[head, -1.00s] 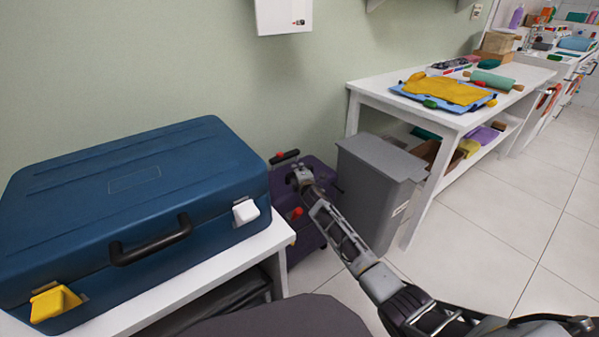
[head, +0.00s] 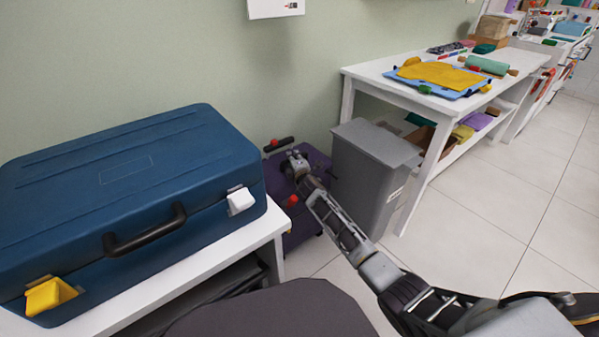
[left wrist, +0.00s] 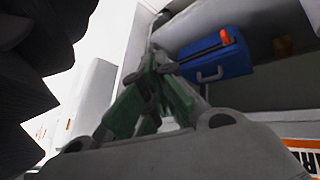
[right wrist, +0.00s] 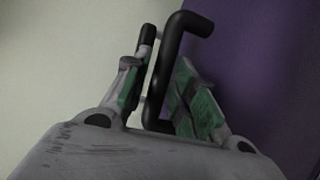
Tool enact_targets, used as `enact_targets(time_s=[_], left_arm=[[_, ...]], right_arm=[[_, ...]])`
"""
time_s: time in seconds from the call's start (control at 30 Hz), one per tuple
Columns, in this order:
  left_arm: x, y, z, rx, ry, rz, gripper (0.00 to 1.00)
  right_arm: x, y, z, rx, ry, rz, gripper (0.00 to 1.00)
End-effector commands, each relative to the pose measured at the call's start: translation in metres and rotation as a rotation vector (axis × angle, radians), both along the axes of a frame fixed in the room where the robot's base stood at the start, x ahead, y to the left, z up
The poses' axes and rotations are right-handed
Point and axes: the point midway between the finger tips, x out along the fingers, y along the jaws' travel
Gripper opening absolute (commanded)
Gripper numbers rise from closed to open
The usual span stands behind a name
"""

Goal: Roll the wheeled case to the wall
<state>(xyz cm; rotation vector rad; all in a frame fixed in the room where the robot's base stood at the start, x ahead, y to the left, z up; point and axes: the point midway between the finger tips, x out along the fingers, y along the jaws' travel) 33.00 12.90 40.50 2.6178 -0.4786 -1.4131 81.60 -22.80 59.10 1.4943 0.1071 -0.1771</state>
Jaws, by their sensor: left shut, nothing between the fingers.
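The wheeled case is purple (head: 314,166) and stands on the floor by the wall, between the white bench and a grey bin. It has red parts and a black handle (head: 278,144) on top. My right gripper (head: 297,160) is at its top. In the right wrist view the black handle (right wrist: 160,75) runs between the partly closed fingers, beside the purple shell (right wrist: 265,70). The fingers appear shut on it, though contact is partly hidden. My left gripper (left wrist: 158,65) is shut and empty, out of the head view.
A large blue case (head: 130,180) sits on the white bench (head: 250,232) at left. The grey bin (head: 365,180) stands close to the right of the wheeled case. A white table (head: 410,135) is beyond. Tiled floor (head: 480,230) at right is clear.

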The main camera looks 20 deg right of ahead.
Motion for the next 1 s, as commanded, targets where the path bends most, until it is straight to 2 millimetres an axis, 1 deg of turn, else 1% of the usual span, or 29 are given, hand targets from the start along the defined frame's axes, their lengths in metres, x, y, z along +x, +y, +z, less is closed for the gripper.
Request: enact_targets(time_s=[1.0], left_arm=[[0.0,0.0,0.0,-0.001,0.0,0.001,0.0]], right_arm=[[-0.082,0.006,0.015,0.0,-0.001,0.003,0.26]])
